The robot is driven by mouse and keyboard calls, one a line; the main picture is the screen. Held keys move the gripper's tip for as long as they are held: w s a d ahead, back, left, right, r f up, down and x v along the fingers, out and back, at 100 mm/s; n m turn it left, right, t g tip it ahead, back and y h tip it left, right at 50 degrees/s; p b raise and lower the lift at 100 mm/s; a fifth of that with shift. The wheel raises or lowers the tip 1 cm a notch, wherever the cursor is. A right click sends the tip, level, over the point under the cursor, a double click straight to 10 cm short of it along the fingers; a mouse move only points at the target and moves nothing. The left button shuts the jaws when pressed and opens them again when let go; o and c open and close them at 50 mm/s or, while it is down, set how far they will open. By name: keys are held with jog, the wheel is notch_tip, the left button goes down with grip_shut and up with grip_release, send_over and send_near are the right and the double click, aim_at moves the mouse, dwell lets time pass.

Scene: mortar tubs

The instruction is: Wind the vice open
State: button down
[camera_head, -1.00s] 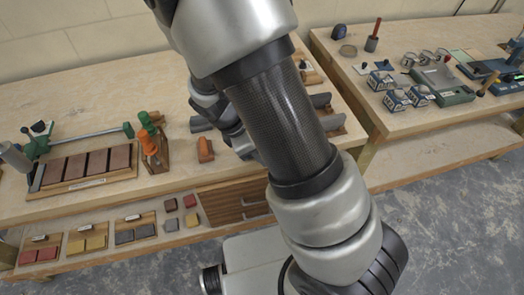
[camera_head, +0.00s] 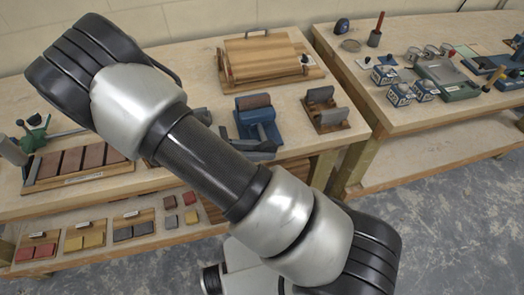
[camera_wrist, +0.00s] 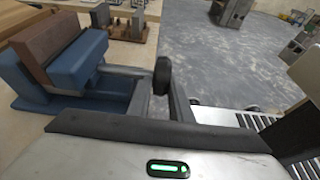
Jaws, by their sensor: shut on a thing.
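The blue vice (camera_head: 256,112) stands on the near bench, right of my arm in the head view. In the wrist view the blue vice (camera_wrist: 72,68) is at the left, with a brown block (camera_wrist: 45,42) standing between its jaws. I see no clear gap beside the block. A black round knob (camera_wrist: 162,74), apparently on the vice's handle, is in front of the vice. My gripper (camera_wrist: 161,92) is shut on this knob. The handle's bar is mostly hidden. In the head view my gripper is largely hidden behind my arm.
A rack of brown blocks (camera_head: 75,165) lies left, partly behind my arm. A second bench (camera_head: 440,130) stands right, beyond the floor.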

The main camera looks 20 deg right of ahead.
jog(key=shift+w+h, duration=0.25)
jog(key=shift+h, duration=0.15)
jog(key=c, duration=1.6)
grip_release()
jog(key=shift+c, duration=0.2)
